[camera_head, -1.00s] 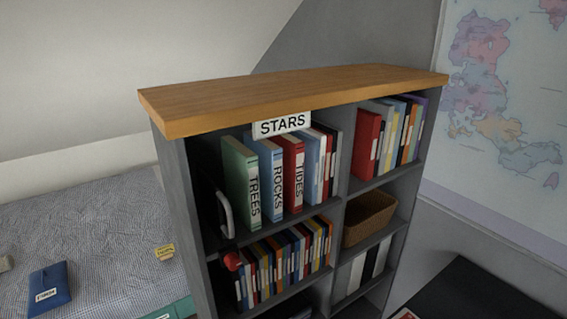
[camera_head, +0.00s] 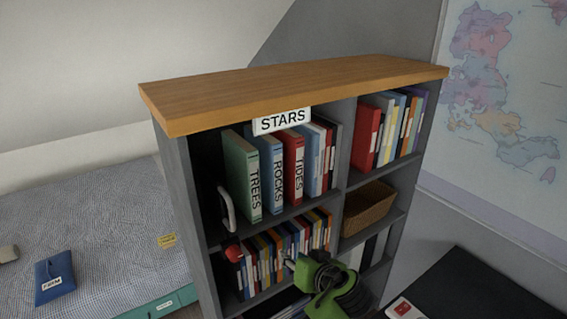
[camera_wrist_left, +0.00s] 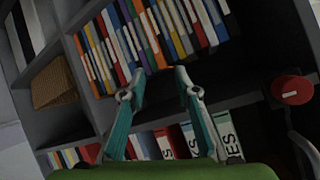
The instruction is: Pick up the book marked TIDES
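The red TIDES book (camera_head: 293,165) stands upright on the upper left shelf, right of the blue ROCKS book (camera_head: 273,175) and the green TREES book (camera_head: 244,177). My left gripper (camera_head: 294,264) is in front of the lower left shelf, below and apart from TIDES. Its fingers (camera_wrist_left: 155,78) are spread with nothing between them. My right gripper is not in view.
The bookcase top (camera_head: 290,88) carries a STARS sign (camera_head: 282,121). A light curved handle (camera_head: 228,209) and a red round thing (camera_head: 233,254) are at the left shelf edge. Small books (camera_head: 285,250) fill the shelf below. A basket (camera_head: 367,207) sits right.

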